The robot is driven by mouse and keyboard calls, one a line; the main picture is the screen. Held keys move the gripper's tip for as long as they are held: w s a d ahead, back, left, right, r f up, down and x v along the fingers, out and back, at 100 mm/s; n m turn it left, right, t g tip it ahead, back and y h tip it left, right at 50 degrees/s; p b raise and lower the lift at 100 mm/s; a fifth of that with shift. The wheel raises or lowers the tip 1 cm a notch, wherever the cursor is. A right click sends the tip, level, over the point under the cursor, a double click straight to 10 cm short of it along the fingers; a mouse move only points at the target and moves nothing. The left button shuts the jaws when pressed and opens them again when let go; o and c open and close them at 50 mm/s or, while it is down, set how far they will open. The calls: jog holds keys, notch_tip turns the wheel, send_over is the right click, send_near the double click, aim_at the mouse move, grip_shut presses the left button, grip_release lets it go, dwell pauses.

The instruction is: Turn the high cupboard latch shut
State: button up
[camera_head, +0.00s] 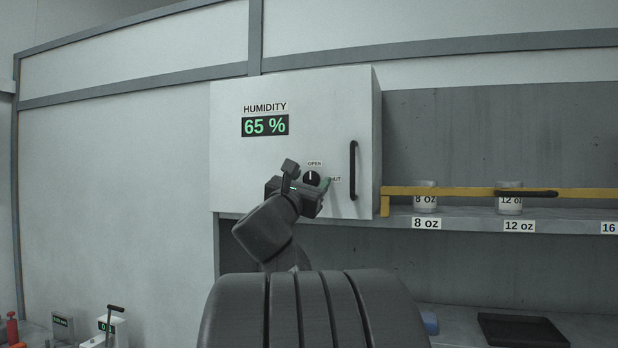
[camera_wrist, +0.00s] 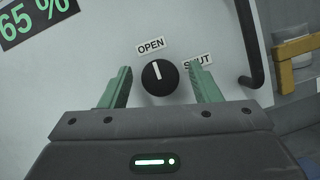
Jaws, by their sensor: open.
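The latch is a round black knob (camera_head: 311,178) on the white door of the high cupboard (camera_head: 240,170). In the wrist view the knob (camera_wrist: 160,77) has a white pointer line that points up at the OPEN label (camera_wrist: 151,45). The SHUT label (camera_wrist: 196,60) is to the knob's right, partly covered by a finger. My gripper (camera_wrist: 161,88) is open, with one green finger on each side of the knob and a gap on both sides. In the head view my gripper (camera_head: 306,183) is in front of the door and hides part of the SHUT label.
A black vertical handle (camera_head: 353,171) is on the door, right of the knob. A yellow rail (camera_head: 450,192) runs along the shelf at right, in front of cups labelled 8 oz (camera_head: 425,203) and 12 oz (camera_head: 510,206). A humidity display (camera_head: 265,125) reads 65 %.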

jog(key=c, duration=1)
jog(key=shift+m+b, duration=0.3)
jog(key=shift+m, duration=0.2)
jog(key=m+b, duration=0.1)
jog(key=m, duration=0.1)
jog(key=m+g+h+b, duration=0.1)
jog(key=m, duration=0.1)
jog(key=shift+a+f+g+h, duration=0.1)
jog(key=shift+f+g+h, duration=0.05)
jog(key=shift+g+h, duration=0.15)
jog(key=m+g, duration=0.1)
jog(key=m, duration=0.2)
jog(key=m+g+h+b, duration=0.1)
jog(key=m, duration=0.1)
jog(key=shift+r+m+h, duration=0.2)
jog(key=shift+m+h, duration=0.1)
jog(key=shift+m, duration=0.1)
jog(key=m+g, duration=0.1)
jog(key=m, duration=0.2)
jog(key=m+g, duration=0.1)
jog(key=m, duration=0.1)
jog(key=shift+r+m+g, duration=0.1)
jog(key=shift+m+g, duration=0.2)
jog(key=shift+m, duration=0.1)
jog(key=shift+m+g+y, duration=0.7)
jog(key=shift+m+y, duration=0.1)
jog(key=shift+m, duration=1.2)
